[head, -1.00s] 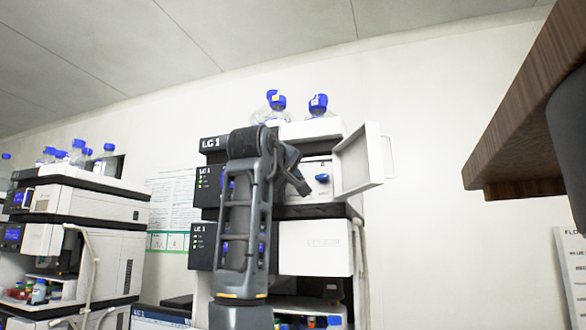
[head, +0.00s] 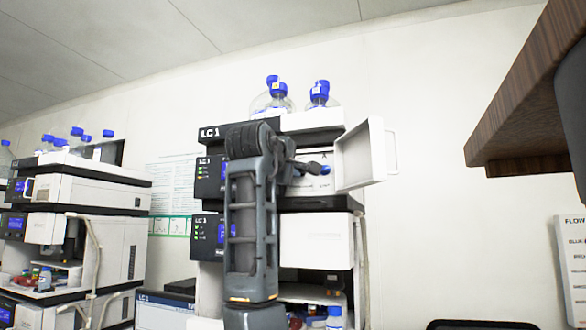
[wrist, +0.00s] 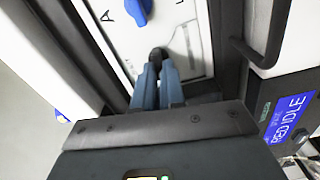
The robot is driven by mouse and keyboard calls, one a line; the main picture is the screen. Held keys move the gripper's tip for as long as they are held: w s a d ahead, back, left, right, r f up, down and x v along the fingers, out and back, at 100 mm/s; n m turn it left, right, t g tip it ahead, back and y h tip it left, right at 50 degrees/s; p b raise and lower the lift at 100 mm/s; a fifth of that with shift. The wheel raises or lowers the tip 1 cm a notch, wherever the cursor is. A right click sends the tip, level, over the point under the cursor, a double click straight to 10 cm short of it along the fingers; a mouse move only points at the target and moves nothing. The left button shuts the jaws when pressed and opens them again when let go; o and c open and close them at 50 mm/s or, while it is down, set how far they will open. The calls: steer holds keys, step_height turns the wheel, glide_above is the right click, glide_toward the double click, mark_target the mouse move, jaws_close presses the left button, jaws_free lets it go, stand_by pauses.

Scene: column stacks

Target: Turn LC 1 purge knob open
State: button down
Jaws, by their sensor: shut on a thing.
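The LC 1 stack (head: 315,255) stands in the middle of the head view, its upper module's white door (head: 362,155) swung open to the right. My gripper (head: 318,168) reaches into that open bay. In the wrist view its two blue-grey fingers (wrist: 158,68) come together on a small dark round knob (wrist: 158,53) on the white panel (wrist: 185,35). No purge label is readable. My arm hides part of the stack's front.
A dark handle-like bar (wrist: 260,50) and a blue display (wrist: 291,118) lie right of the panel in the wrist view. Blue-capped bottles (head: 275,95) stand on top of the stack. Another instrument stack (head: 75,225) is at left; a wooden shelf (head: 520,130) juts in at right.

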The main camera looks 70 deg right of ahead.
steer(key=shift+w, duration=0.1)
steer(key=c, duration=1.2)
jaws_free()
steer(key=shift+s+a+b, duration=0.2)
steer(key=shift+a+b, duration=0.35)
steer(key=shift+a, duration=1.4)
steer(key=shift+s+a+b, duration=0.15)
steer(key=shift+a+b, duration=0.35)
steer(key=shift+a, duration=1.45)
